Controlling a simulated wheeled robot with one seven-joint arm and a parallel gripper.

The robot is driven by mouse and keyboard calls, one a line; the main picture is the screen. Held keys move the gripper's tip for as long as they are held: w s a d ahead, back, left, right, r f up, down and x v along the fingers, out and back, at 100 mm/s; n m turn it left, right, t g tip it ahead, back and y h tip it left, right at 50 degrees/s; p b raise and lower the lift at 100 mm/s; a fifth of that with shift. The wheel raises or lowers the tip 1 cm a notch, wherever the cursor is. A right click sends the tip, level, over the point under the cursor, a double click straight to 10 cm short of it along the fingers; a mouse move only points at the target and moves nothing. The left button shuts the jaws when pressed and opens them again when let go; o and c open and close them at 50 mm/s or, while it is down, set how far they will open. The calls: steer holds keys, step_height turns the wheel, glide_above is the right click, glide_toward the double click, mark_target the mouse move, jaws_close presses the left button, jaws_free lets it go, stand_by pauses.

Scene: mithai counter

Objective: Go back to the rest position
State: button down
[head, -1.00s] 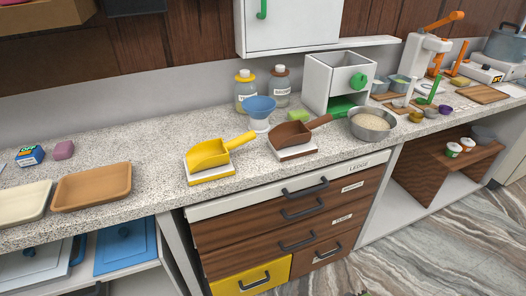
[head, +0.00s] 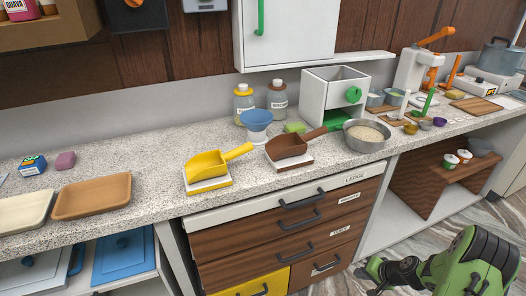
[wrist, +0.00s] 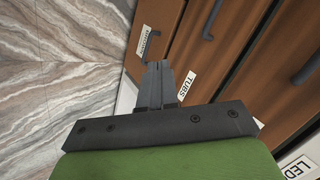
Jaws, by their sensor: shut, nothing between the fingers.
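My gripper (wrist: 157,84) shows in the wrist view with its dark fingers together and nothing between them. It is in front of the brown drawer fronts, with the marbled floor to the left. In the head view my green and black arm (head: 470,265) is at the lower right, in front of the drawer unit and below the counter top. The fingertips are hard to make out there.
The speckled counter (head: 130,235) holds a yellow scoop (head: 207,166), a brown scoop (head: 288,146), a steel bowl (head: 366,136) and a tan tray (head: 92,196). Brown drawers (head: 270,238) with dark handles stand below. An open shelf (head: 430,185) is right. Floor shows at lower right.

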steer(key=s+a+r+n+h, duration=0.1)
steer(key=s+a+r+n, duration=0.15)
steer(key=r, duration=0.55)
steer(key=s+a+r+n+g+h, duration=0.1)
steer(key=a+r, duration=0.3)
steer(key=r, duration=0.5)
steer(key=s+a+r+n+h, duration=0.15)
steer(key=a+r, duration=0.25)
steer(key=r, duration=0.4)
steer(key=s+a+r+n, duration=0.1)
steer(key=s+a+r, duration=0.1)
steer(key=s+r, duration=0.35)
steer(key=s+a+r+t+p, duration=0.1)
steer(key=s+a+r, duration=0.1)
steer(key=s, duration=0.7)
steer(key=s+a+r+n, duration=0.1)
steer(key=s+a+r, duration=0.1)
steer(key=s+r, duration=0.35)
step_height(320, 180, up, 13)
steer(key=p, duration=1.4)
steer(key=shift+s+f+h, duration=0.2)
steer(key=shift+s+h, duration=0.15)
